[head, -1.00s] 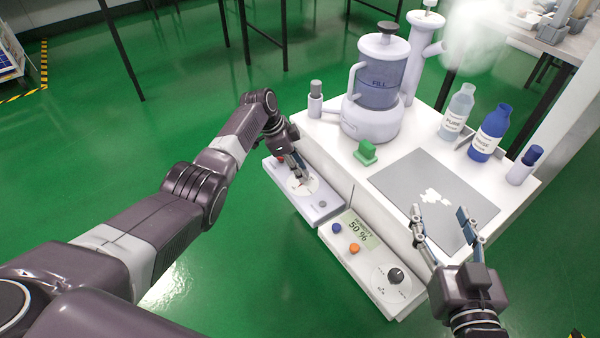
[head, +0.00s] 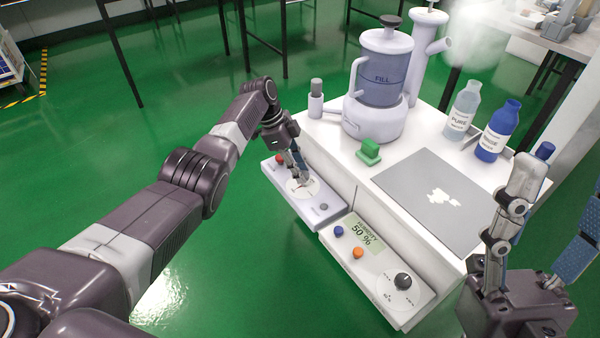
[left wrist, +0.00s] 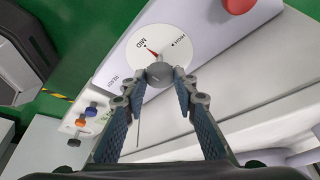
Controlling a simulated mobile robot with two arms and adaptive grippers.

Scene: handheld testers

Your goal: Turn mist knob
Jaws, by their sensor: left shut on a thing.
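The mist knob is a small dark grey knob (left wrist: 160,75) on a white dial (left wrist: 140,62) in the left wrist view. Its red pointer is directed close to the MID label; another label sits to the right. In the head view the dial (head: 316,184) lies on the left control panel (head: 322,212), mostly behind my gripper. My left gripper (head: 302,178) reaches down onto it, shut on the knob, with a fingertip on either side in the left wrist view. My right gripper (head: 560,188) is open and empty at the right, fingers spread wide.
A second panel shows a display (head: 366,233) reading 50 %, blue and orange buttons and a black knob (head: 403,281). A humidifier tank (head: 381,75), green block (head: 369,151), grey mat (head: 425,185) and bottles (head: 499,130) stand on the white cabinet. Mist hangs by the pipe.

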